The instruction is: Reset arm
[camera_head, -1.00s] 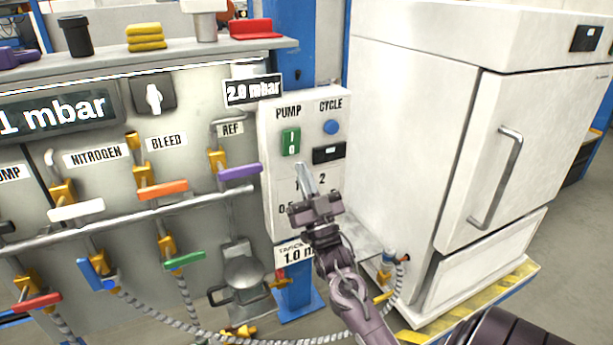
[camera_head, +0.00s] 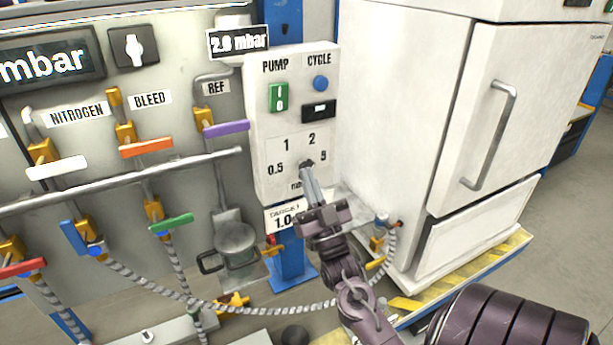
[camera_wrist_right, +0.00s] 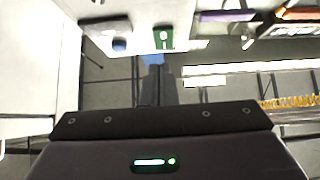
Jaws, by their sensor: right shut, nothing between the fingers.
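My right gripper (camera_head: 311,186) is in front of the lower part of the white control box (camera_head: 263,105). Its fingers are shut and hold nothing. In the head view the fingertips overlap the dial (camera_head: 305,165) with the marks 0.5, 1, 2 and 5; whether they touch it I cannot tell. The box also carries a green PUMP switch (camera_head: 278,97) and a blue CYCLE button (camera_head: 320,83). In the right wrist view the shut fingers (camera_wrist_right: 157,75) point toward the green switch (camera_wrist_right: 166,38). My left gripper is not in view.
A white cabinet (camera_head: 400,120) with a long handle stands at the right. At the left are a pipe rail (camera_head: 120,180) and valves with coloured levers, including purple (camera_head: 226,127) and orange (camera_head: 146,147). A braided hose (camera_head: 140,288) runs below. Open floor (camera_head: 560,230) lies at the right.

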